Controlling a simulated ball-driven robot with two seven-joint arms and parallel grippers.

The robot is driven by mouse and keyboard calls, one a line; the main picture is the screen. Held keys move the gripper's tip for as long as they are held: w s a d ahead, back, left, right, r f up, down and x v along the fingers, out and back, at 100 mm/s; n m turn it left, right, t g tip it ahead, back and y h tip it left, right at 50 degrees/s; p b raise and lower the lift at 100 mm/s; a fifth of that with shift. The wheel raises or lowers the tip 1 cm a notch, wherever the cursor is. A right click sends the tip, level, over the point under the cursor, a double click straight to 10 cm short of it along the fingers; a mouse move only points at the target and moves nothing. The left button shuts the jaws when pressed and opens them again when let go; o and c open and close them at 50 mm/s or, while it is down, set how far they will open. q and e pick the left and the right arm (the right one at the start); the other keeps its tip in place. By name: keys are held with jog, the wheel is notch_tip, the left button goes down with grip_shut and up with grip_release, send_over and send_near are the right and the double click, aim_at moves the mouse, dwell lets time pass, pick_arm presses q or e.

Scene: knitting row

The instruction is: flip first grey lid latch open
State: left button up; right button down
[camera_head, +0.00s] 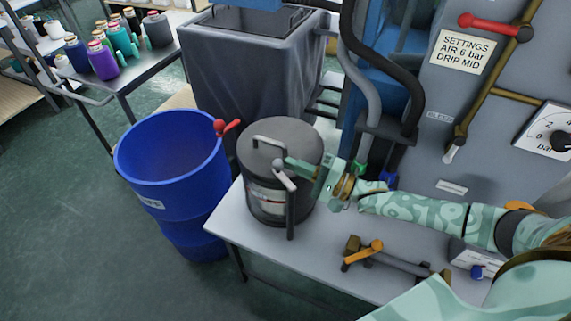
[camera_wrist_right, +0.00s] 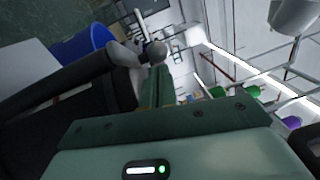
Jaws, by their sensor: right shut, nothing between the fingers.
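A dark grey round pot (camera_head: 262,205) with a grey lid (camera_head: 288,135) stands on the light table. The lid has a bar handle on top. A grey lid latch (camera_head: 285,179) with a pale ball knob sits at the lid's front edge, above a dark upright strip on the pot's side. My right gripper (camera_head: 289,163) reaches in from the right, shut and empty, its fingertips beside the knob. In the wrist view the latch knob (camera_wrist_right: 156,50) shows right by the shut fingertips (camera_wrist_right: 157,72); I cannot tell whether they touch. My left gripper is not in view.
A blue drum (camera_head: 170,190) stands left of the pot, with a red lever (camera_head: 227,127) near its rim. A large grey bin (camera_head: 250,75) is behind. An orange-handled valve (camera_head: 363,255) lies on the table's front. Black and grey hoses (camera_head: 400,70) hang behind my right arm.

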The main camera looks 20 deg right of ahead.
jog(key=shift+w+a+r+p, duration=0.15)
jog(key=shift+w+a+p, duration=0.1)
jog(key=shift+a+p, duration=0.15)
jog(key=shift+w+a, duration=0.1)
jog(key=shift+a, duration=0.4)
jog(key=shift+d, duration=0.1)
dwell(1.6)
jog(key=v, duration=1.6)
jog(key=shift+p, duration=0.35)
